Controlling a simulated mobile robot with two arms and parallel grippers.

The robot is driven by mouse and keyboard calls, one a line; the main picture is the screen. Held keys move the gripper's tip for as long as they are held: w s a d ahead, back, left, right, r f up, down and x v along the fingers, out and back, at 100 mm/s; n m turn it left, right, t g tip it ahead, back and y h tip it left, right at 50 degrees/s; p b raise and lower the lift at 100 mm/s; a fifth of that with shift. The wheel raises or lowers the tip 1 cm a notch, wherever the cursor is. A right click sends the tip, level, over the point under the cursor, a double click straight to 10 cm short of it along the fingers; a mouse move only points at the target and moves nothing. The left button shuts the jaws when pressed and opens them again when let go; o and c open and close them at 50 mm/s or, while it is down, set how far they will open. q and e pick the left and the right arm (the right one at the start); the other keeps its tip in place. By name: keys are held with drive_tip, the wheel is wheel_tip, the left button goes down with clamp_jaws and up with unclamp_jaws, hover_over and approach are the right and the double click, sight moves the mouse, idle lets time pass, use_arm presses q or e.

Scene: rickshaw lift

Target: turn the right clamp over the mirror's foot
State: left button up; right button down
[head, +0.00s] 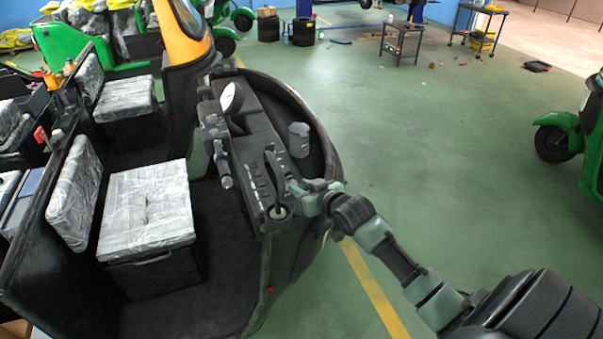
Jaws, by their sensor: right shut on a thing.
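My right gripper (293,189) reaches in from the lower right over the right end of the rickshaw's black dashboard (250,148). It is shut on a small part there, which seems to be the right clamp; the part is mostly hidden by the fingers. A dark upright piece (272,164), possibly the mirror, stands just beyond the fingertips. Its foot cannot be made out clearly. A round, pale-topped fitting (278,211) sits just in front of the gripper. My left gripper is not in view.
A grey cylinder (299,140) stands in the front tray behind the gripper. A round white-faced gauge or mirror (231,98) and the handlebar (221,160) are to the left. A plastic-wrapped seat (147,205) is nearer left. Green floor (440,170) is open to the right.

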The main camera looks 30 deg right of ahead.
drive_tip(key=shift+a+r+m+h, duration=0.1)
drive_tip(key=shift+m+h, duration=0.6)
drive_tip(key=shift+h, duration=0.2)
drive_tip(key=shift+m+g+h, duration=0.3)
drive_tip(key=shift+m+h, duration=0.5)
drive_tip(key=shift+h, duration=0.1)
drive_tip(key=c, duration=1.1)
unclamp_jaws()
drive_tip(key=b+v, duration=0.1)
drive_tip(key=v, duration=0.6)
drive_tip(key=shift+s+b, duration=0.25)
drive_tip(key=shift+b, duration=0.15)
